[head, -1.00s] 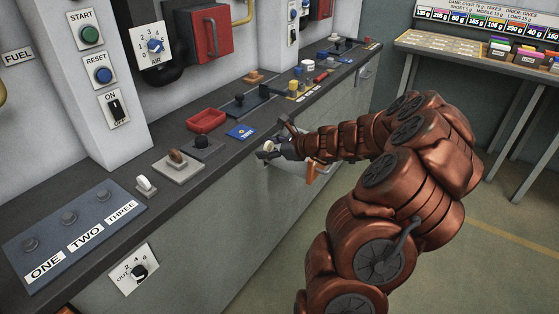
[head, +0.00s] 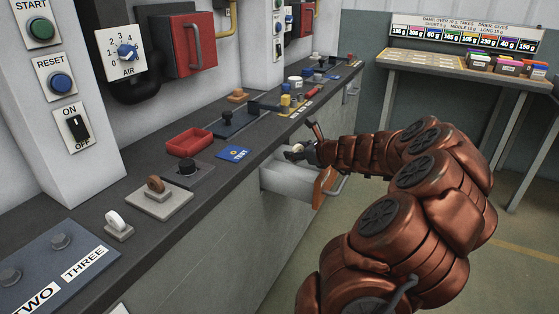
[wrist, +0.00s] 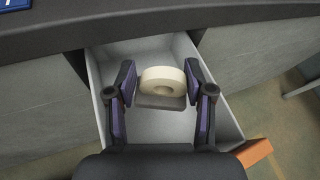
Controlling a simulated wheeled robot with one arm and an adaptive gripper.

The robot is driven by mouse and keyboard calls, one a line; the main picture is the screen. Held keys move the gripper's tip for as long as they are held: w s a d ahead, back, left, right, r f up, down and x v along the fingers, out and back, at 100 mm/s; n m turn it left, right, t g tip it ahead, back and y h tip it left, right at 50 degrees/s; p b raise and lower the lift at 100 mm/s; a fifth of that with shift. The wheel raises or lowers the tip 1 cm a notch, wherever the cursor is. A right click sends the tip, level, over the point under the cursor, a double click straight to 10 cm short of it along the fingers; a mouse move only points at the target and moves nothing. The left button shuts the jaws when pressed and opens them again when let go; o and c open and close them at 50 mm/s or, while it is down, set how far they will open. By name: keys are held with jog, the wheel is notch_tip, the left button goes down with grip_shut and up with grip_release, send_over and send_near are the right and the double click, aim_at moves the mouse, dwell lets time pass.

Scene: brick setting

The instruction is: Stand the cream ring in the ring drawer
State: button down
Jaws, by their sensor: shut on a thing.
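The cream ring (wrist: 154,77) is a thick pale ring with a round hole, seen between my fingers in the wrist view. It shows small and pale in the head view (head: 298,148). My gripper (wrist: 161,82) is shut on the ring, one dark finger pad on each side. A grey block (wrist: 160,102) shows just below the ring; I cannot tell whether they touch. The open drawer (wrist: 122,134) has pale grey walls and lies below my gripper. In the head view the drawer (head: 284,181) juts out from the counter front. My fingers hide part of its inside.
The dark counter top (head: 225,180) runs above the drawer, with a red tray (head: 189,143) and a blue TEST card (head: 234,154). An orange piece (wrist: 254,152) is at the drawer's front corner. Open floor lies right of the drawer.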

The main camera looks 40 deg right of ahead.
jog(key=b, duration=0.1)
send_over(278, 170)
jog(key=s, duration=0.2)
notch_tip(278, 170, down, 4)
jog(key=shift+s+a, duration=0.15)
jog(key=shift+w+f+b, duration=0.4)
jog(key=shift+w+f, duration=0.5)
jog(key=shift+w, duration=0.2)
jog(key=shift+f, duration=0.25)
